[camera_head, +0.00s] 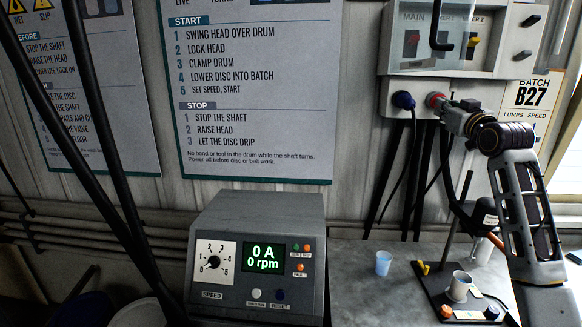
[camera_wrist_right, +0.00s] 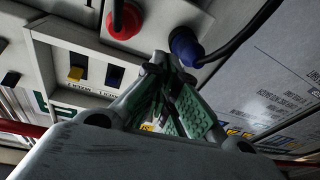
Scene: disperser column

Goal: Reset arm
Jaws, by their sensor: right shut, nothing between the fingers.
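My right arm reaches up from the lower right in the head view. Its gripper (camera_head: 460,106) is up at the wall box (camera_head: 450,84), close beside the red plug (camera_head: 436,99). In the right wrist view the green-padded fingers of the same gripper (camera_wrist_right: 172,92) are together with nothing held between them. The blue plug (camera_wrist_right: 186,44) is just past the fingertips there, and the red plug (camera_wrist_right: 124,20) is to the left. I cannot tell whether the fingers touch a plug or the box. My left gripper is out of both views.
A grey control unit (camera_head: 258,215) reads 0 A and 0 rpm. The bench (camera_head: 352,268) holds a blue cup (camera_head: 383,262) and a dark stand with a white cup (camera_head: 459,286) near my right arm. Cables (camera_head: 413,160) hang below the box.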

